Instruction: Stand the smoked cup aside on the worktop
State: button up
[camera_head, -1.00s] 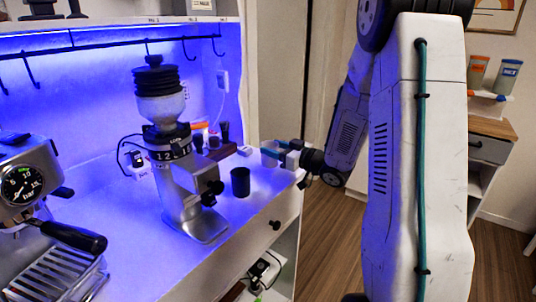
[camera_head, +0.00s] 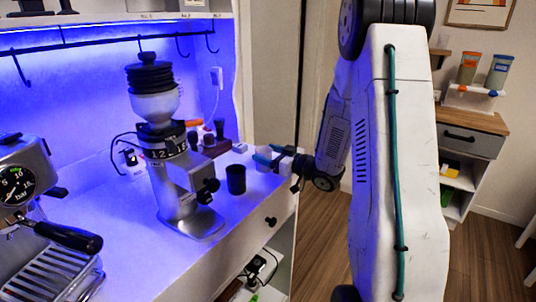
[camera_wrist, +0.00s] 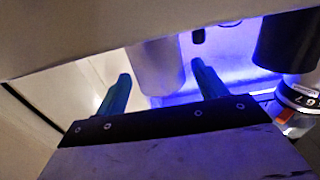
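A dark cup (camera_head: 236,179) stands upright on the white worktop (camera_head: 110,225), right of the grinder. By its colour it fits the smoked cup best. In the wrist view the dark cup (camera_wrist: 288,38) shows at the upper right, outside my fingers. A pale greyish cup (camera_head: 263,153) is near the worktop's right end, at my gripper (camera_head: 266,157). In the wrist view my gripper (camera_wrist: 160,75) has its two teal fingers spread apart, with the pale cup (camera_wrist: 155,62) between or just beyond the tips. I see no clear contact.
The grinder (camera_head: 165,150) stands left of the dark cup, and the espresso machine (camera_head: 30,180) is at the far left. A wooden stand with small tools (camera_head: 215,147) is behind the cups. Bare worktop lies in front of the dark cup. A wooden-topped cabinet (camera_head: 470,140) stands at the right.

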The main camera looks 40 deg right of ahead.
jog(key=shift+s+r, duration=0.1)
jog(key=shift+r, duration=0.05)
jog(key=v, duration=1.1)
jog(key=w+r+g+h, duration=0.3)
jog(key=w+r+h, duration=0.1)
jog(key=h, duration=0.2)
jog(key=s+a+r+m+g+h, duration=0.3)
jog(key=s+a+r+g+h, duration=0.1)
jog(key=s+a+r+g+y, duration=0.1)
jog(key=s+a+g, duration=0.3)
jog(key=s+a, duration=0.5)
jog(key=s+a+r+m+g+y, duration=0.1)
jog(key=s+a+g, duration=0.3)
jog(key=s+a, duration=0.5)
jog(key=s+y, duration=0.1)
jog(key=s, duration=0.5)
jog(key=shift+s+a+g+y, duration=0.25)
jog(key=shift+a+g+y, duration=0.15)
